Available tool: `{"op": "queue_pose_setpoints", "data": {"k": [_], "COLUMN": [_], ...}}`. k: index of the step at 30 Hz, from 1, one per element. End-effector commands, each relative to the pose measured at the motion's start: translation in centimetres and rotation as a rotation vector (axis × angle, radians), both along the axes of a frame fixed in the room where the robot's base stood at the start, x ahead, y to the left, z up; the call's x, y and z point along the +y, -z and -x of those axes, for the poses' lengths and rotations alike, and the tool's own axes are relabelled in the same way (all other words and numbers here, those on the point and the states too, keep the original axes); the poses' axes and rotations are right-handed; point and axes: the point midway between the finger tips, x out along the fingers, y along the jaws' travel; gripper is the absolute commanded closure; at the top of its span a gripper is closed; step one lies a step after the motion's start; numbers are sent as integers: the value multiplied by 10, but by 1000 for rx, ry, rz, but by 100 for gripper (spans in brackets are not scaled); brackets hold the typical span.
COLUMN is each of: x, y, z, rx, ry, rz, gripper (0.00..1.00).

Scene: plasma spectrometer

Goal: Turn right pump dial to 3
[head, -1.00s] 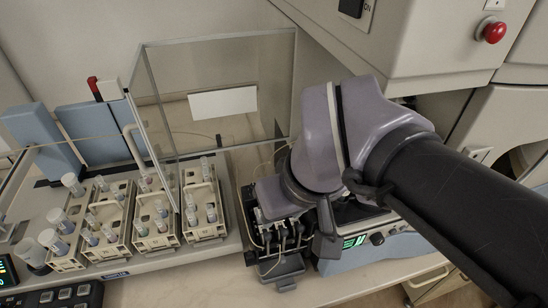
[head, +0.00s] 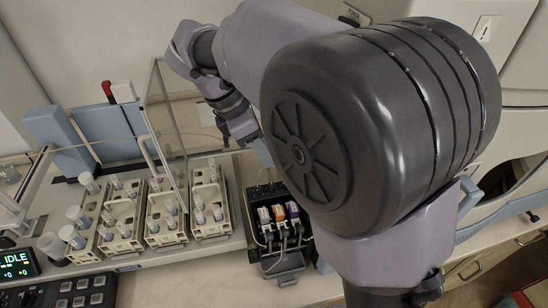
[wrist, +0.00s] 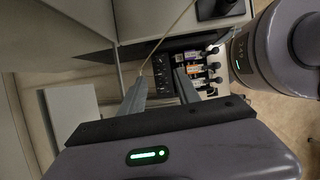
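The pump block (head: 278,232) stands right of the sample racks in the head view, with white, orange and purple cassettes in a row. The wrist view shows the cassettes (wrist: 195,66) to the right and a dark panel with small knobs (wrist: 163,76) beside them. I cannot tell which one is the right pump dial, nor read any setting. My gripper (wrist: 161,88) is open and empty in the wrist view, its two fingers apart, pointing toward the dark panel. In the head view, my gripper (head: 262,152) is partly hidden, above and behind the pump block.
Several racks with tubes (head: 160,225) stand left of the pump. A clear-walled enclosure (head: 165,105) rises behind them. A display reading IDLE (head: 18,264) and a keypad (head: 80,290) lie at bottom left. My arm hides much of the right side.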

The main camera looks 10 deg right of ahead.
Motion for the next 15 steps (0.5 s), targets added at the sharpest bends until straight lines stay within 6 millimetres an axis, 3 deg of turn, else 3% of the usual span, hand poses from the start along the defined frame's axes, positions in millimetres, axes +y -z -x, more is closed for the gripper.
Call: {"op": "queue_pose_setpoints", "data": {"k": [1,6,10,15], "x": [-6,-26,-39,-48], "y": [23,71,100,120], "z": [0,-1,-2,-3], "rx": [2,1,2,-1], "ry": [3,5,4,4], "rz": [0,-1,-1,-1], "gripper": [61,61,61,61]}}
